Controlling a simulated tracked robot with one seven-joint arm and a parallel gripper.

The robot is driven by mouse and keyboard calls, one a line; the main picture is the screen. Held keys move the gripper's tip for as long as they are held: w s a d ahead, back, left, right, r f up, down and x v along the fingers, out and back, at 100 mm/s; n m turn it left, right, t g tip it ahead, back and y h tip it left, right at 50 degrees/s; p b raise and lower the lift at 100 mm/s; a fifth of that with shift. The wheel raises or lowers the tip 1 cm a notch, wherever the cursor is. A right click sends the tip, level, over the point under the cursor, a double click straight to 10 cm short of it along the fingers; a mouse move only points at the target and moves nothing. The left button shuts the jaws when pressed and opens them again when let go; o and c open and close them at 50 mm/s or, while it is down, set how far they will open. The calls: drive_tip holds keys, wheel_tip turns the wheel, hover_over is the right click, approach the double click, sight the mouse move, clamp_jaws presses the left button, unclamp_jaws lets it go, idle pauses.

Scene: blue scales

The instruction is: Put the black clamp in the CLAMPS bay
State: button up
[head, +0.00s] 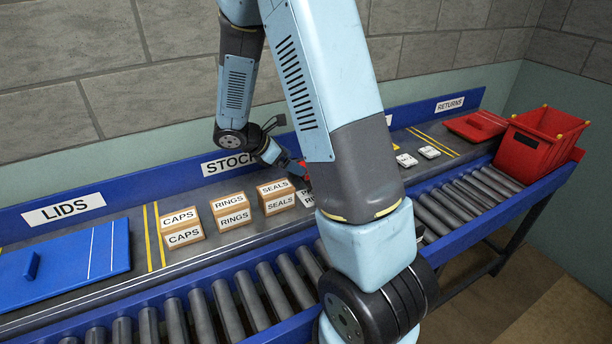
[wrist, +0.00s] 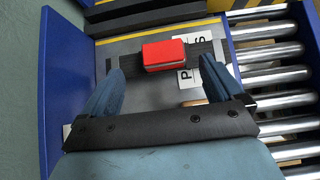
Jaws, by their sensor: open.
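My gripper (wrist: 162,68) is open, with one blue finger on each side of a red block (wrist: 164,54). I cannot tell whether either finger touches it. The block lies across a dark ribbed piece (wrist: 203,48); I cannot tell whether that piece is the black clamp. In the head view my gripper (head: 291,166) is low over the STOCK part of the bench, and the red block (head: 304,171) shows only in part behind my arm. No clamp is clearly seen, and no CLAMPS label is readable in either view.
Boxes marked CAPS (head: 182,229), RINGS (head: 232,211) and SEALS (head: 276,197) stand left of my gripper. A blue lid (head: 70,262) lies at left. A red bin (head: 540,140) stands at right on the rollers (head: 460,203). My arm hides the bench middle.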

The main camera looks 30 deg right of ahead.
sight(305, 177)
drive_tip(key=shift+s+x, duration=0.2)
drive_tip(key=shift+x, duration=2.3)
drive_tip(key=c, duration=1.3)
